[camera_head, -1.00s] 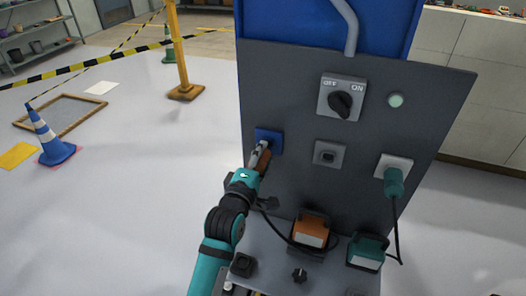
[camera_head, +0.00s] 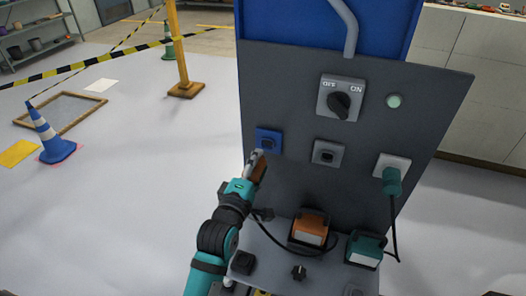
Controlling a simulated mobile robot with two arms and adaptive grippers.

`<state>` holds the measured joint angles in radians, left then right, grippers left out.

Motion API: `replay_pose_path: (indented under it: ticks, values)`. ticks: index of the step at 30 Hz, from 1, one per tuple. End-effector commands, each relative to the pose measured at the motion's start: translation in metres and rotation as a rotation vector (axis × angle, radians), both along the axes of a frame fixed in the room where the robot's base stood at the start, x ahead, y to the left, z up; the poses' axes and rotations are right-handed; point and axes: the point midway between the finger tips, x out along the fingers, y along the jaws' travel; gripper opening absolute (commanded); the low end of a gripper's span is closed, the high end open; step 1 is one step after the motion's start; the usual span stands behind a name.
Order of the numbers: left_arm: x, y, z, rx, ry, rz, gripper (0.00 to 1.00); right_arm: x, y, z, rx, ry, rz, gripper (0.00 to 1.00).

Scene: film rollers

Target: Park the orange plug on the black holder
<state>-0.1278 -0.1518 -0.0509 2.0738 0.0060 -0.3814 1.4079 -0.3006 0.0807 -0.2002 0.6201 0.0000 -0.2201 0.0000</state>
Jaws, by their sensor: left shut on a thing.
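My left gripper (camera_head: 256,163) is in front of the panel, just below the blue socket (camera_head: 268,141). It is shut on the orange plug (camera_head: 260,172), whose brownish-orange body shows beside the fingers. The fingers hide part of the plug. A black cable runs from near the plug down to an orange box. A black square block (camera_head: 243,263), which looks like the black holder, sits on the shelf at the lower left, below the gripper and beside my left arm. My right gripper is not in view.
The grey panel (camera_head: 290,100) carries an OFF/ON switch (camera_head: 340,99), a grey socket (camera_head: 328,153) and a teal plug (camera_head: 392,181) in a white socket. The orange box (camera_head: 309,229), a teal box (camera_head: 365,249) and a black knob (camera_head: 299,272) are on the shelf.

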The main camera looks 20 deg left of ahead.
Motion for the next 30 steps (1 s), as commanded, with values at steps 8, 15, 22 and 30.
replay_pose_path:
  ticks: [8, 15, 22, 30]
  values:
    - [0.001, 0.000, -0.002, 0.000, 0.005, -0.002, 0.00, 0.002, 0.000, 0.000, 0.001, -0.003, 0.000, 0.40]
    - [0.012, -0.007, -0.059, 0.012, 0.220, -0.039, 0.00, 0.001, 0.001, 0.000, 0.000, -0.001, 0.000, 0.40]
    - [0.002, -0.009, -0.123, 0.040, 0.620, -0.059, 0.00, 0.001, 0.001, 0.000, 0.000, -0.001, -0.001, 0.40]
    - [-0.033, -0.002, -0.172, 0.068, 1.105, -0.043, 0.00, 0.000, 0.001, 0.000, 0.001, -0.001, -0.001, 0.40]
